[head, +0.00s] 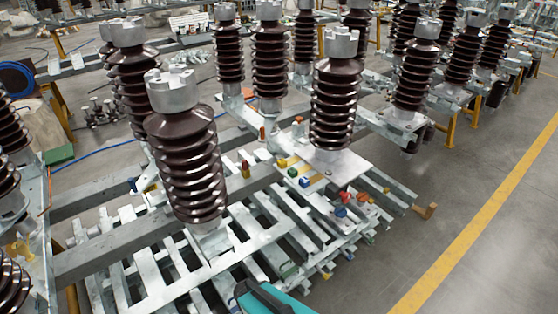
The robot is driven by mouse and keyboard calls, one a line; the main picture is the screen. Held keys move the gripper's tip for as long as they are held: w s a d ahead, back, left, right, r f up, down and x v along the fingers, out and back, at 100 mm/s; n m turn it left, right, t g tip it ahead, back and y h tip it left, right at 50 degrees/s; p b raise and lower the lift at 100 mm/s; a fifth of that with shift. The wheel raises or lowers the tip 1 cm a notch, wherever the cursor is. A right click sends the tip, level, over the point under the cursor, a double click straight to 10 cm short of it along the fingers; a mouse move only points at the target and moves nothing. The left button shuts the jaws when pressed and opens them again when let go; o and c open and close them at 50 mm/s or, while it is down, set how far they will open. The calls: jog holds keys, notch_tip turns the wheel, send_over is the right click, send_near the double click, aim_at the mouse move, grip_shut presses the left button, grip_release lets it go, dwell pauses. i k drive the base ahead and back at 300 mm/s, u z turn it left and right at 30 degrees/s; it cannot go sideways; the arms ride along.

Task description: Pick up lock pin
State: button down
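I cannot pick out the lock pin for sure; several small coloured parts lie on and around a metal plate (346,168) under the middle insulator. My gripper is not visible in the head view.
Brown ribbed insulators (188,165) with grey metal caps stand on steel frames; one (335,105) rises right behind the coloured parts. Loose metal bars (160,280) fill the front left. A wooden-coloured bar end (425,211) sticks out right. Grey floor with a yellow line (480,225) is clear on the right.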

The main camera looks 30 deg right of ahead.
aim_at(245, 165)
jog(key=z, duration=0.6)
jog(key=k, duration=0.95)
jog(key=u, duration=0.05)
jog(key=i, duration=0.9)
